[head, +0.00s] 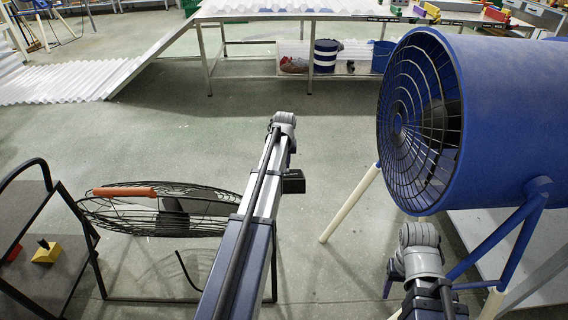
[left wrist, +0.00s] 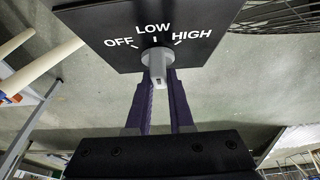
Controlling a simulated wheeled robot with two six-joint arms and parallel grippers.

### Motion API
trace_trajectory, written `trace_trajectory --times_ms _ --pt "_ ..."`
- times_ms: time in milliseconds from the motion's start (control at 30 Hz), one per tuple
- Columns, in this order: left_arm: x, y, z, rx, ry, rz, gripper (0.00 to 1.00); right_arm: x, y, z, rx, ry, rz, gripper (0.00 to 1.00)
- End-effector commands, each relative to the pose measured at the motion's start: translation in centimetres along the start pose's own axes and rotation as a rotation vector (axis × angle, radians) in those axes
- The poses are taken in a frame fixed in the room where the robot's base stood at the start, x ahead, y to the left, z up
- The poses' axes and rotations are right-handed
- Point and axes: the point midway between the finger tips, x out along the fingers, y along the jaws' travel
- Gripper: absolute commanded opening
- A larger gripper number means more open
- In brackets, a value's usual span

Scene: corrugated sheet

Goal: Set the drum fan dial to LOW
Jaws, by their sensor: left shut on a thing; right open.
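In the left wrist view the black dial plate (left wrist: 110,45) carries white OFF, LOW and HIGH labels. The grey dial knob (left wrist: 158,62) stands out from it below LOW. My left gripper (left wrist: 161,84) is shut on the knob, one purple finger on each side. Where the knob's pointer aims is hard to make out, as the knob is seen nearly end-on. In the head view the blue drum fan (head: 510,110) stands at the right. My left gripper's fingers do not show clearly there. My right gripper (head: 393,276) shows only partly, below the drum, away from the knob.
A wire-caged fan (head: 120,215) lies left of my left arm. A dark cart (head: 35,240) with a yellow block (head: 46,253) stands at the left edge. A workbench (head: 270,16) with corrugated sheets is at the back. The floor between bench and arms is clear.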

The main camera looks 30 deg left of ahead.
Motion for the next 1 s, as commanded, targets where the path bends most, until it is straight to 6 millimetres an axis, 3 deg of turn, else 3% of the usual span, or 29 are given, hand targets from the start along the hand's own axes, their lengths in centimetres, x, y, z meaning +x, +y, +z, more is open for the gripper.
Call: trace_trajectory --times_ms 167,200,467,767,1000 --pt "0.0 0.0 0.1 -0.001 -0.003 0.0 0.0 0.0 0.0 0.0 0.0 0.0 0.0 0.59" --pt "0.0 0.0 0.1 -0.001 -0.003 0.0 0.22 0.0 0.0 0.0 0.0 0.0 0.0 0.59" --pt "0.0 0.0 0.1 -0.001 -0.002 -0.001 0.5 0.0 0.0 0.0 0.0 0.0 0.0 0.59" --pt "-0.1 0.0 0.0 -0.001 -0.001 -0.001 0.5 -0.1 0.0 0.0 0.0 0.0 0.0 0.59" --pt "-1.7 0.0 0.0 -0.001 -0.001 -0.001 0.5 -1.7 0.2 0.1 0.0 0.0 0.0 0.59"
